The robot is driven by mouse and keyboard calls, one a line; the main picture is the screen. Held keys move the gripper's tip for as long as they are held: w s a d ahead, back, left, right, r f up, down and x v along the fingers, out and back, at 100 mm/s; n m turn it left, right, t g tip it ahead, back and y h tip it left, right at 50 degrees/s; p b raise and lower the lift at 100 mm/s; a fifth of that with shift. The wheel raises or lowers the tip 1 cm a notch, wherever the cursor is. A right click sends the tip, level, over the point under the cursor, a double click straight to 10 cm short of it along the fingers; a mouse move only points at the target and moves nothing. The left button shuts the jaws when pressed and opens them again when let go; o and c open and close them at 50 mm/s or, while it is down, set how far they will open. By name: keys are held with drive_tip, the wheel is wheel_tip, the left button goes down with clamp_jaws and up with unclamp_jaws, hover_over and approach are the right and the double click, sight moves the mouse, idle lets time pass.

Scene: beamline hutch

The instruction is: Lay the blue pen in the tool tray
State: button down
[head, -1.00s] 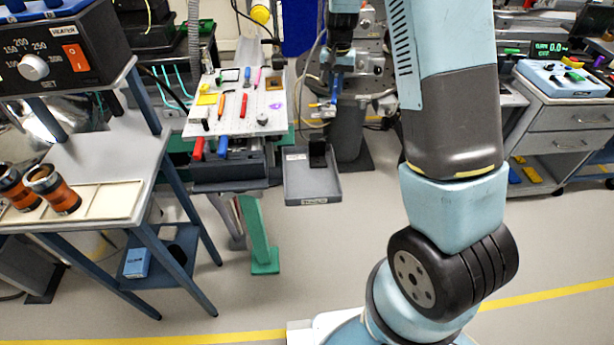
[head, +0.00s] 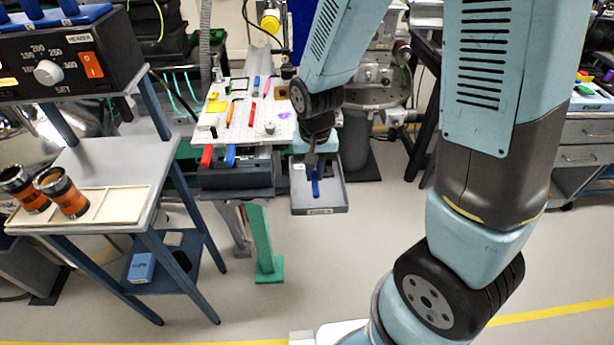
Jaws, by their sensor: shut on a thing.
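The blue pen (head: 315,188) points down, roughly upright in the picture, below my gripper (head: 315,166). My gripper is shut on the pen, and its fingers look small and dark. The pen shows over the grey tray (head: 336,197), which has a low rim and a small label on its front. I cannot tell whether the pen's lower end touches the tray floor. My wrist covers the back part of the tray.
Left of the tray is a white perforated board (head: 240,123) with several small tools. Red and blue handles stick out below its front edge. A bench with a heater box (head: 60,65) and two orange-banded cylinders stands at left. The floor in front is clear.

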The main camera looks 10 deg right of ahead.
drive_tip(key=w+f, duration=0.1)
drive_tip(key=w, duration=0.1)
drive_tip(key=w+f, duration=0.1)
drive_tip(key=w, duration=0.1)
drive_tip(key=w+f, duration=0.1)
drive_tip(key=w, duration=0.1)
drive_tip(key=shift+w+a, duration=0.2)
drive_tip(key=shift+w, duration=0.05)
drive_tip(key=w+f, duration=0.5)
drive_tip(key=shift+a+f, duration=0.2)
drive_tip(key=shift+f, duration=0.15)
drive_tip(key=shift+w+f, duration=0.15)
drive_tip(key=shift+f, duration=1.5)
drive_tip(key=shift+f, duration=0.1)
drive_tip(key=c, duration=1.1)
unclamp_jaws()
wheel_tip(320, 180, up, 12)
drive_tip(key=shift+r, duration=0.2)
